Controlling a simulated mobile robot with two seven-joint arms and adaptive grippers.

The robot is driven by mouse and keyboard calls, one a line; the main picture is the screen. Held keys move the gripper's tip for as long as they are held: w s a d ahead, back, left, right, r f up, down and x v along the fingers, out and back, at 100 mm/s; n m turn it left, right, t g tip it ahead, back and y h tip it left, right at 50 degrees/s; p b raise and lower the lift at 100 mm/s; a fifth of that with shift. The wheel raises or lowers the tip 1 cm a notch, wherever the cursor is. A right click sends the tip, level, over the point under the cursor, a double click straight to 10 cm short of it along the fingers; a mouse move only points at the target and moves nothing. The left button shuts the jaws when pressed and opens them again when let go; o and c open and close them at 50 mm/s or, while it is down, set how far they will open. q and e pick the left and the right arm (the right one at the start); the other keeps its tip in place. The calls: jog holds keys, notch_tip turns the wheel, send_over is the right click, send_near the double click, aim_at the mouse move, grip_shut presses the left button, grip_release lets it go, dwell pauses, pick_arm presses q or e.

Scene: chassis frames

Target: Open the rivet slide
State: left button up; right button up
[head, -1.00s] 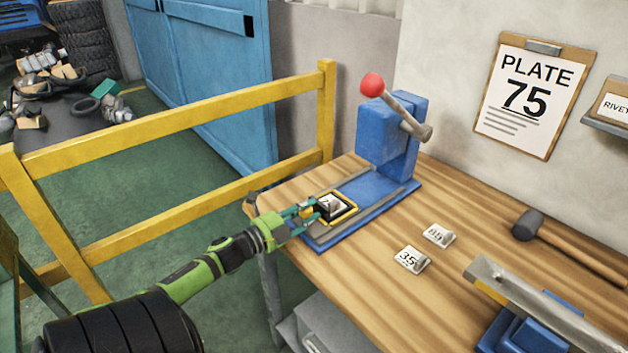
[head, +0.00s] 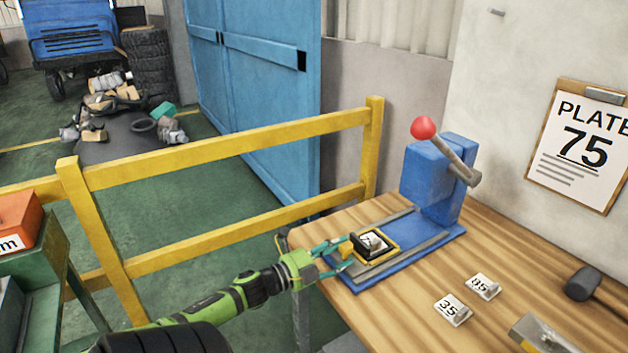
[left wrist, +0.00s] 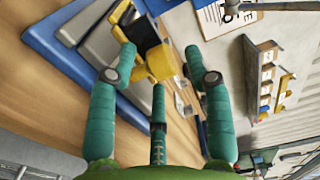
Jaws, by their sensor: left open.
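The rivet slide (head: 386,236) is a small carriage with a yellow rim and black edge, carrying a white numbered plate (head: 374,241). It sits on rails on the blue base of the press (head: 428,182), out in front of the press body. My left gripper (head: 345,254) is open at the slide's near left end, its teal fingers on either side of a yellow part there. In the left wrist view, the yellow and black end of the slide (left wrist: 150,48) shows between the spread fingers (left wrist: 162,60). I cannot tell whether they touch it. My right gripper is out of view.
The press lever has a red knob (head: 424,128) and is raised. Two number plates, one marked 35 (head: 453,310), lie on the wooden bench (head: 400,310). A mallet (head: 583,284) lies at the right. A yellow rail (head: 230,147) stands behind my arm. A clipboard reads PLATE 75 (head: 580,150).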

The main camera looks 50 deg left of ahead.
pick_arm(q)
jog(key=s, duration=0.9)
jog(key=shift+s+a, duration=0.25)
jog(key=shift+a, duration=0.15)
